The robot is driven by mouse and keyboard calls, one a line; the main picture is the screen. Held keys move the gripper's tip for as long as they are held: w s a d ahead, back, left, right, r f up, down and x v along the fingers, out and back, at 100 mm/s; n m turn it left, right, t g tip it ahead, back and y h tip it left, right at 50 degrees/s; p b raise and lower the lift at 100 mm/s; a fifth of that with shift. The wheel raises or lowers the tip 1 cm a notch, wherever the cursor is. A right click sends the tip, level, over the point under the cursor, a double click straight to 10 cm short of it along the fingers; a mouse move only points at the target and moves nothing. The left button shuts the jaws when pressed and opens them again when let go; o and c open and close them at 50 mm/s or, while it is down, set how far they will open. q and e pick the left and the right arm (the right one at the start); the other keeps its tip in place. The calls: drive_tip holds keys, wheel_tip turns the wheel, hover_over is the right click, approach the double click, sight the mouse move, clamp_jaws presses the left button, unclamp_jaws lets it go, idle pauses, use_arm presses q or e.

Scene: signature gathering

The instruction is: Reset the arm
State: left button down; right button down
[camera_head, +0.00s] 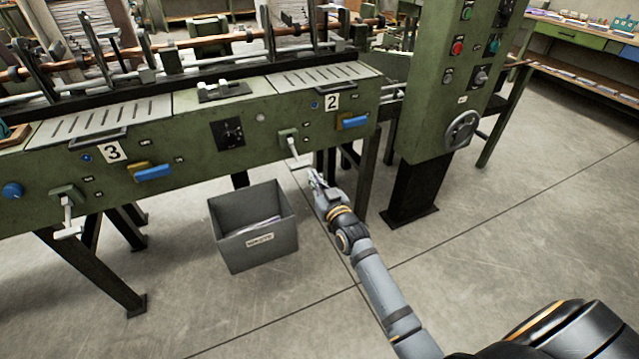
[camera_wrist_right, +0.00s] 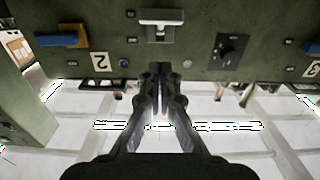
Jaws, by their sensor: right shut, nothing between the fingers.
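My right arm reaches in from the lower right of the head view. Its gripper (camera_head: 315,180) is in front of the green machine (camera_head: 200,140), just below a white lever (camera_head: 293,150) near the label 2. In the right wrist view my right gripper (camera_wrist_right: 160,72) is shut and empty, with its fingers together below the white lever (camera_wrist_right: 161,18). I cannot tell from the pictures if the fingertips touch the lever. My left gripper is not in view.
A grey bin (camera_head: 258,246) with papers inside stands on the floor left of my right gripper. A green control cabinet (camera_head: 445,90) with a handwheel stands to the right. Another white lever (camera_head: 66,214) is at far left. The floor at right is clear.

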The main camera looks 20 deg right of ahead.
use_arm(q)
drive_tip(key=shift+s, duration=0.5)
use_arm(e)
drive_tip(key=s, duration=0.3)
drive_tip(key=shift+s+f, duration=0.1)
drive_tip(key=shift+f, duration=0.1)
